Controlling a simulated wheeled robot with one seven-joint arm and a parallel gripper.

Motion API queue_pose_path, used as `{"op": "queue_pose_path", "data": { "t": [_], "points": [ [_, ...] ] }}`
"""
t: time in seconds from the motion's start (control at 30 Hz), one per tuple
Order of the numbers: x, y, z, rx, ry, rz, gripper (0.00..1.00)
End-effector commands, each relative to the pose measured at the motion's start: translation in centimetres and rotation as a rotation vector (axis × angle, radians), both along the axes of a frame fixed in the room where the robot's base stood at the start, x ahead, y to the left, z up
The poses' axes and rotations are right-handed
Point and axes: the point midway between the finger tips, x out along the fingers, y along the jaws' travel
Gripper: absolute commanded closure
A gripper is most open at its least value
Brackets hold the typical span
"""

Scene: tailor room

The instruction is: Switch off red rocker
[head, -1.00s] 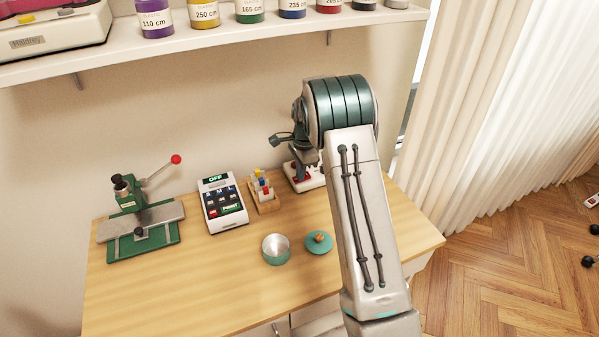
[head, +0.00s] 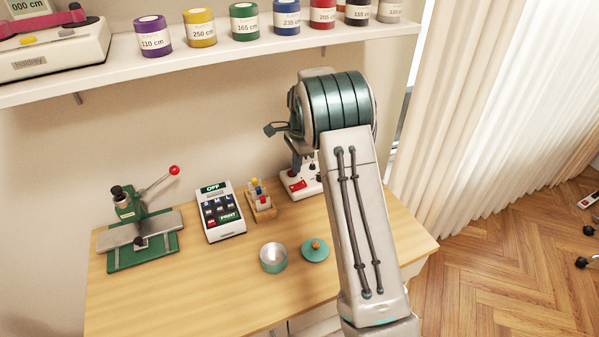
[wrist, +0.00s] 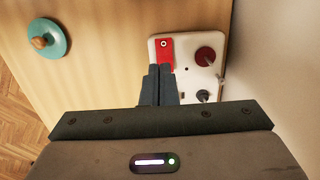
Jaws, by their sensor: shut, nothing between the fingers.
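The red rocker (wrist: 165,53) is set in a white box (wrist: 188,42) and has a white ring mark at its far end in the wrist view. In the head view the rocker (head: 297,185) shows on the white box (head: 310,188) at the back of the table, partly behind my arm. My gripper (wrist: 160,70) is shut and empty, with its fingertips over the near end of the rocker. I cannot tell whether they touch it. The rocker's near end is hidden by the fingers, and its tilt is unclear.
A dark red knob (wrist: 205,56) and a black knob (wrist: 203,96) stand on the box, right of the fingers. A peg rack (head: 261,207), a keypad device (head: 221,212), a teal pot (head: 273,258) and its lid (head: 315,249) stand left of it. A wall (wrist: 275,70) is close by.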

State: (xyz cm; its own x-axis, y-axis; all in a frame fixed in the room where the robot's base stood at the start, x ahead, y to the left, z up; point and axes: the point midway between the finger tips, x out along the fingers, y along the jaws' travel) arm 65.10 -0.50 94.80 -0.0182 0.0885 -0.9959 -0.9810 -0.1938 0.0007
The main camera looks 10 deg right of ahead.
Motion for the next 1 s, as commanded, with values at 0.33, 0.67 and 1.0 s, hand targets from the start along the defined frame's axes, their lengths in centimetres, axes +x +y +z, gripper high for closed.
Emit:
{"op": "queue_pose_path", "data": {
  "t": [0.33,0.67,1.0],
  "points": [
    [-0.2,0.9,6.2,-0.001,-0.001,-0.001,1.00],
    [-0.3,1.1,7.4,0.000,0.002,-0.003,1.00],
    [-0.3,1.1,7.3,-0.001,0.003,-0.002,1.00]
  ]
}}
